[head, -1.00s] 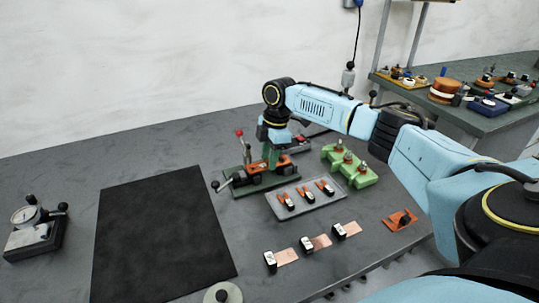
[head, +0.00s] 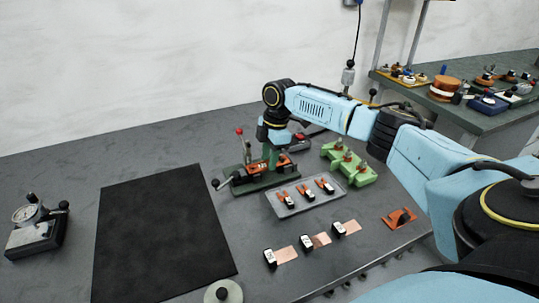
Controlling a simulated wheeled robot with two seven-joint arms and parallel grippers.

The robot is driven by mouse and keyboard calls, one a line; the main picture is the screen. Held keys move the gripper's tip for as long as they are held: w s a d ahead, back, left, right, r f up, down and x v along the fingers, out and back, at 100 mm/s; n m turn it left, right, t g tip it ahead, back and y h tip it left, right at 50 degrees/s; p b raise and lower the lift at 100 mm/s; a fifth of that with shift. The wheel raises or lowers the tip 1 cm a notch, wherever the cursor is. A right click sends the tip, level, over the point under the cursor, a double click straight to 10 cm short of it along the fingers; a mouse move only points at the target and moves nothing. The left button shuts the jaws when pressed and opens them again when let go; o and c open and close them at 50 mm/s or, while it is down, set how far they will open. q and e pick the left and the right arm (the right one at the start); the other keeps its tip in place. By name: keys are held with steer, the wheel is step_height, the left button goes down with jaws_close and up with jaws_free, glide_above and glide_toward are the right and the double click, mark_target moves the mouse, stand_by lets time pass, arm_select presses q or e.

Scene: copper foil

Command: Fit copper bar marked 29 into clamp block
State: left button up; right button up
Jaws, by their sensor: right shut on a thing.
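My right gripper (head: 273,154) reaches down onto the dark green clamp fixture (head: 262,183). It is shut on a small part, mostly hidden by the fingers and too small to identify. Orange pieces (head: 252,172) show in the fixture beside the fingers. Three copper bars (head: 287,254), (head: 320,239), (head: 351,227) with black-and-white tags lie in a diagonal row on the table. Their numbers are too small to read, so I cannot tell which is 29. My left gripper is not in view.
A grey tray (head: 291,211) holds three orange tagged parts. A light green block (head: 362,178) stands behind it. An orange piece (head: 399,218) lies at the right. A dark mat (head: 160,235) and a dial gauge (head: 30,217) are at left. A red-knobbed lever (head: 239,133) rises beside the gripper.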

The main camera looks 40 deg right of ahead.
steer(key=shift+f, duration=0.15)
stand_by(0.5)
steer(key=o, duration=0.8)
steer(key=shift+r+p, duration=1.55)
steer(key=shift+p, duration=0.6)
steer(key=shift+o, duration=0.4)
steer(key=o, duration=0.5)
